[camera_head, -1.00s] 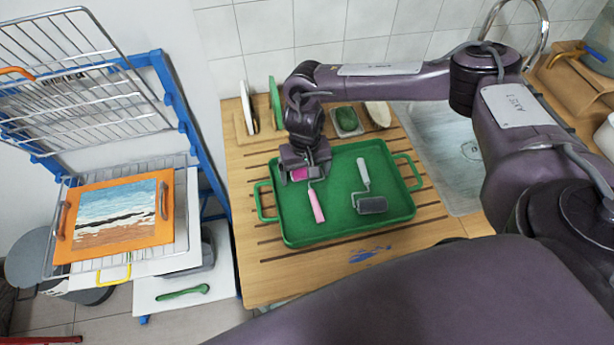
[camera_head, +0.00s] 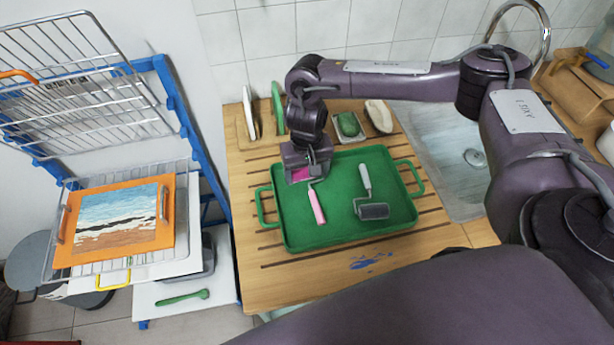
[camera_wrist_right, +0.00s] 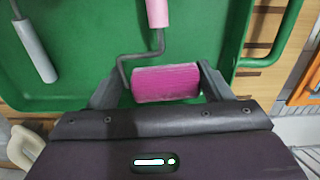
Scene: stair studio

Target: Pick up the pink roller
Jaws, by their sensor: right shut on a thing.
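The pink roller has a magenta sleeve (camera_wrist_right: 166,83), a grey bent wire and a pale pink handle (camera_head: 316,206). It lies in the left part of the green tray (camera_head: 290,238), and the handle points toward the tray's front edge. My right gripper (camera_head: 303,176) is at the tray's back left corner. In the right wrist view the right gripper (camera_wrist_right: 160,88) is shut on the sleeve, with one finger at each end. In the head view the gripper hides part of the sleeve. My left gripper is not in view.
A grey roller with a white handle (camera_head: 365,178) lies in the tray's right part. Behind the tray are a small dish with a green thing (camera_head: 348,125) and upright boards (camera_head: 250,115). A sink (camera_head: 450,150) is at right, a drying rack with a painting (camera_head: 115,220) at left.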

